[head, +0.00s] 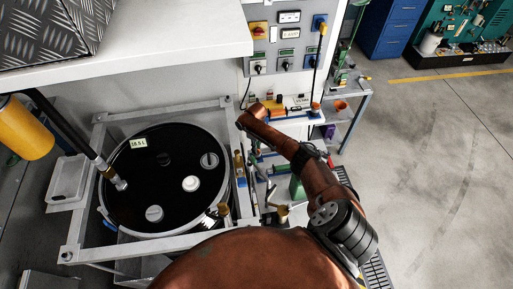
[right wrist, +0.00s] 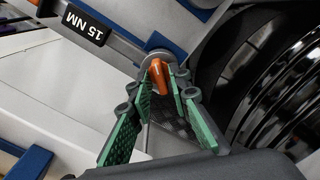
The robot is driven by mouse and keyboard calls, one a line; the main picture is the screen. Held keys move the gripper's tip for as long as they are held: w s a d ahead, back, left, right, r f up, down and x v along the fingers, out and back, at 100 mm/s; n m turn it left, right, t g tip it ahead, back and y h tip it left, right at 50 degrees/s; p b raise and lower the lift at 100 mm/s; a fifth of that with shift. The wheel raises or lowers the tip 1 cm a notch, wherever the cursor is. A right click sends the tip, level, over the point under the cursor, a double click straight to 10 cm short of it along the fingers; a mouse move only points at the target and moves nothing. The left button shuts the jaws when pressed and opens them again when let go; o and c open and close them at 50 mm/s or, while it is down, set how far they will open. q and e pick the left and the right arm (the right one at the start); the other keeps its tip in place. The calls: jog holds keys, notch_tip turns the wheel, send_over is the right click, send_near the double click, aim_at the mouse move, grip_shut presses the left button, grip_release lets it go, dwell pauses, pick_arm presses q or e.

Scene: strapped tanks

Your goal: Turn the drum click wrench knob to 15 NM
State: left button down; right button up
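An orange knob (right wrist: 157,74) shows in the right wrist view on a round pale hub. A black label reading 15 NM (right wrist: 84,27) lies up and to the left of it, upside down in the picture. My right gripper (right wrist: 161,88), with green ridged pads, has its fingertips closed around the knob, one on each side. The knob's exact pointing direction is hard to read. My left gripper is in neither view.
A black-topped drum (head: 158,205) stands in a grey frame (head: 108,257) at left. A yellow cylinder (head: 24,128) hangs beside a dark rod. A control panel (head: 284,50) is above the bench, with a shelf unit (head: 357,105) to its right. The floor at right (head: 445,170) is clear.

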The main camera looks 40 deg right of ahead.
jog(key=shift+o, duration=0.7)
jog(key=shift+r, duration=0.1)
notch_tip(320, 180, up, 12)
dwell(0.4)
